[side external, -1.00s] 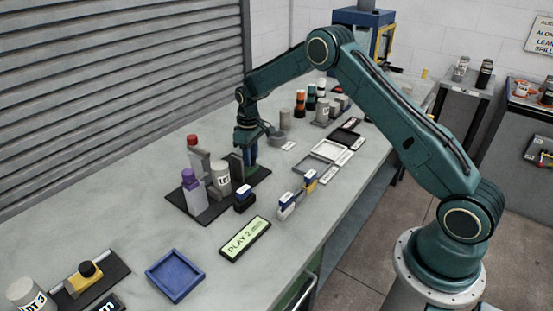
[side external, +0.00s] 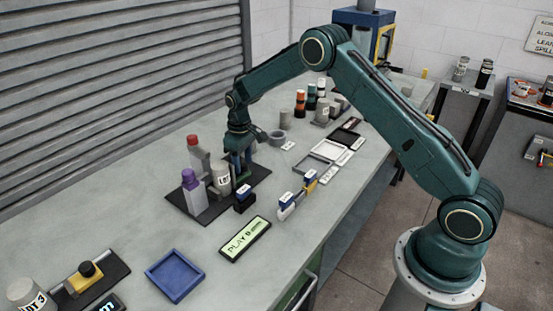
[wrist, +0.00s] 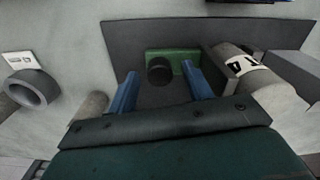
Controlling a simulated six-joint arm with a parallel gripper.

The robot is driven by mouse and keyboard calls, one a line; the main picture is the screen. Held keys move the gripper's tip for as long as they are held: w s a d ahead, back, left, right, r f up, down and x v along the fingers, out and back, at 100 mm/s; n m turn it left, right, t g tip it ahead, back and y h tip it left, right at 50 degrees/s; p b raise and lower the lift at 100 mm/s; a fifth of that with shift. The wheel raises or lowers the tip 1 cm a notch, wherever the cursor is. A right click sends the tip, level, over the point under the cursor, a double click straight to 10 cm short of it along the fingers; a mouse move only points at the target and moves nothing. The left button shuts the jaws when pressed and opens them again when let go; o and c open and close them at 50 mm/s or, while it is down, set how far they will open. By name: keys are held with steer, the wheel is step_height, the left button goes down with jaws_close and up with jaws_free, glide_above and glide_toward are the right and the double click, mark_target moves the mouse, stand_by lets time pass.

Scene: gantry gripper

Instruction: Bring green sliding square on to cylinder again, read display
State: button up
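The green sliding square (wrist: 184,56) with its black knob (wrist: 160,70) lies on a dark base plate (wrist: 128,42) in the wrist view. Its right end is against or very close to the grey, labelled cylinder (wrist: 232,62), which also shows in the side view (side external: 221,181). My gripper (wrist: 159,74) has its two blue fingers apart, one on each side of the knob, with gaps visible. In the side view my gripper (side external: 241,166) is low at the base plate, largely hiding the green piece. The display (side external: 246,239) is lit and reads "PLAY 0" followed by blurred characters.
Purple-topped (side external: 193,192) and red-topped (side external: 195,150) posts stand beside the cylinder. A small dark block (side external: 244,200) sits in front. A blue tray (side external: 174,276) lies at the front left. A tape-like ring (side external: 277,137) lies behind my gripper.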

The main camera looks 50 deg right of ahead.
mark_target(243, 164)
steer(key=shift+r, duration=0.15)
step_height(243, 164, up, 14)
steer(key=shift+f, duration=0.25)
stand_by(0.5)
steer(key=shift+r, duration=0.15)
stand_by(0.7)
